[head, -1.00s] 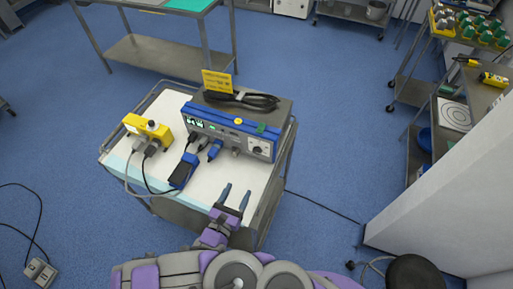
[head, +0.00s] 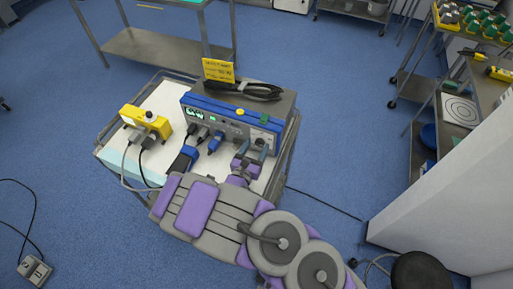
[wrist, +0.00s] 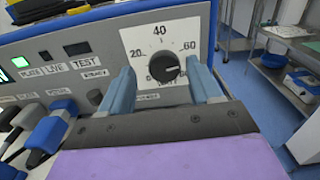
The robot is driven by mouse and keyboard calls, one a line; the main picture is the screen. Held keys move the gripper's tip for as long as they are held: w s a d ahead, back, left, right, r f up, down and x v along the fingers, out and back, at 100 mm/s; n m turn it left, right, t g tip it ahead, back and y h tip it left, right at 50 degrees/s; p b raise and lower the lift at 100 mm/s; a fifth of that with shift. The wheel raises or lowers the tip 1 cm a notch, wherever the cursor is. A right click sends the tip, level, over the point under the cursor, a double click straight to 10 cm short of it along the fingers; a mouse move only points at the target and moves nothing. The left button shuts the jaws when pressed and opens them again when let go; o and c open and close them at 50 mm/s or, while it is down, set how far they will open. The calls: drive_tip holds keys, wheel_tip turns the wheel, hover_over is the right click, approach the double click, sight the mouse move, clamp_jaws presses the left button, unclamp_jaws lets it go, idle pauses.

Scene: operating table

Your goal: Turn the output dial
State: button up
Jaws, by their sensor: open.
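The output dial (wrist: 165,69) is a round black knob on a white scale plate marked 20, 40 and 60, at the right end of the device's front panel. My gripper (wrist: 164,88) is open, its two blue-grey fingers to the left and right of the dial in the wrist view. I cannot tell whether either finger touches it. In the head view my gripper (head: 254,151) is at the right part of the blue-fronted device (head: 225,113), and its fingers partly cover the dial plate. The lower scale markings are partly hidden.
The device stands on a white-topped cart (head: 165,100). Blue and grey plugs (wrist: 50,130) with cables sit left of my gripper. A yellow box (head: 146,121) stands on the cart's left.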

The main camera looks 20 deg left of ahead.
drive_tip(key=shift+w+d, duration=0.15)
drive_tip(key=shift+w, duration=0.3)
drive_tip(key=shift+d+r, duration=0.15)
drive_tip(key=shift+d, duration=0.1)
drive_tip(key=shift+a, duration=0.2)
drive_tip(key=c, duration=1)
